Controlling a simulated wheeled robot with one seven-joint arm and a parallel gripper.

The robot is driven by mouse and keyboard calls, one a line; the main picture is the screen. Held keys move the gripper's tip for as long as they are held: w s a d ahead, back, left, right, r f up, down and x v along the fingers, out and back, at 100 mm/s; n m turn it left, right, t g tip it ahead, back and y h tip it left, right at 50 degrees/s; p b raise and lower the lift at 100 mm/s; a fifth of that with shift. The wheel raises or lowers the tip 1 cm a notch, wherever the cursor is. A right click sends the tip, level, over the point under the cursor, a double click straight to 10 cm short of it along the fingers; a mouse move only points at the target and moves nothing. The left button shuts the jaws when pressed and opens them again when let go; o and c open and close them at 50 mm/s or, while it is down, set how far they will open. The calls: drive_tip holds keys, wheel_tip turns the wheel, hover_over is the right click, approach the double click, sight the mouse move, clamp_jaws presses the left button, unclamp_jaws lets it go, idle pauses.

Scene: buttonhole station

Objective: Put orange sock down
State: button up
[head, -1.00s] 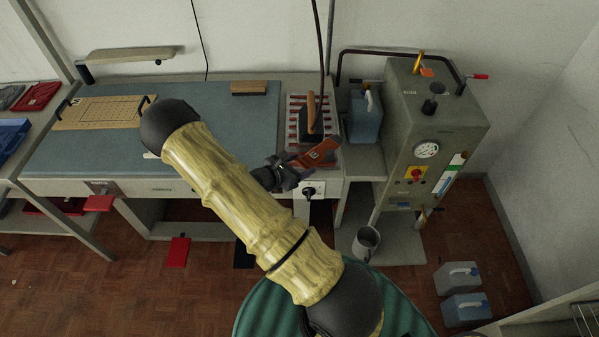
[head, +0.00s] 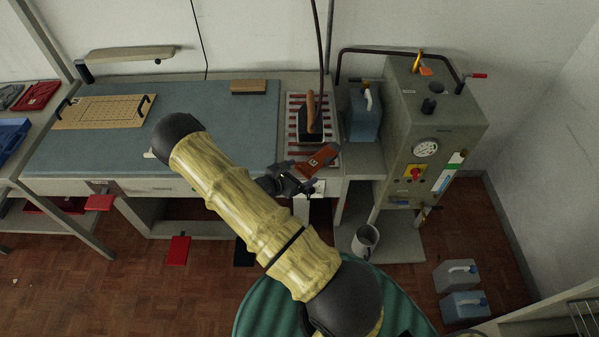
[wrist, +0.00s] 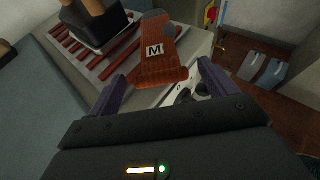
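The orange sock (head: 316,158) lies at the front right of the bench, by the striped iron rest (head: 294,141). In the wrist view the sock (wrist: 160,66) shows a ribbed cuff, a white "M" label and grey patches. Its far end lies over or beside the red-striped rest (wrist: 122,63); its cuff points toward me, near the bench's edge. My gripper (head: 292,176) is at the cuff end. In the wrist view my gripper (wrist: 163,76) is open, with a finger on either side of the cuff and a visible gap at each side.
An iron (head: 311,122) with a wooden handle stands on the rest, just behind the sock. A blue-grey canister (head: 365,117) and a grey boiler unit (head: 440,110) stand to the right. A metal jug (head: 365,241) is below. The blue bench mat (head: 200,130) has broad free room.

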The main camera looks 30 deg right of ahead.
drive_tip(key=shift+r, duration=0.1)
drive_tip(key=shift+a, duration=0.2)
drive_tip(key=b+v, duration=0.3)
drive_tip(key=v, duration=0.8)
drive_tip(key=shift+a+r, duration=0.25)
drive_tip(key=shift+r, duration=0.05)
drive_tip(key=shift+s+a, duration=0.1)
drive_tip(key=shift+s, duration=0.05)
